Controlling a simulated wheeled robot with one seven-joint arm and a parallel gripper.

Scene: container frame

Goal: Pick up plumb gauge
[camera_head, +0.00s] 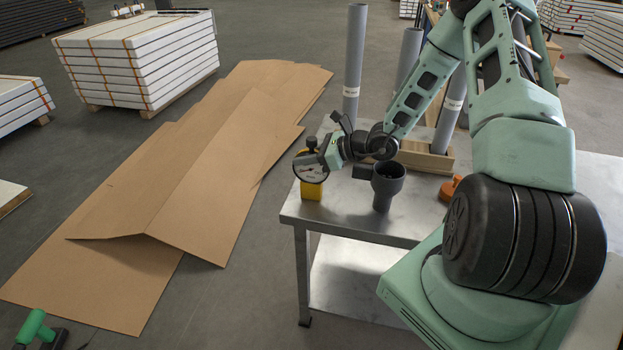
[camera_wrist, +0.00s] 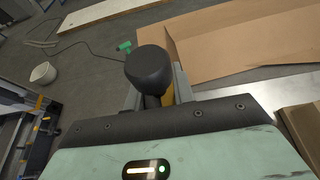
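The plumb gauge (camera_head: 311,172) stands upright at the left corner of the metal table. It has a round white dial with a black rim, a yellow base and a black knob on top. My gripper (camera_head: 322,157) reaches it from the right, at the height of the dial and just below the knob. In the wrist view the black knob (camera_wrist: 149,68) shows large, with a bit of yellow below it. The fingers of my gripper (camera_wrist: 158,92) stand apart on either side of its stem. The knob hides part of the fingers, and contact is not clear.
A dark grey pipe fitting (camera_head: 386,186) stands on the metal table (camera_head: 350,222) right of the gauge, close under my wrist. Grey tubes (camera_head: 354,65) in a wooden holder (camera_head: 425,158) and an orange object (camera_head: 451,187) are behind it. Cardboard (camera_head: 200,150) lies on the floor left.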

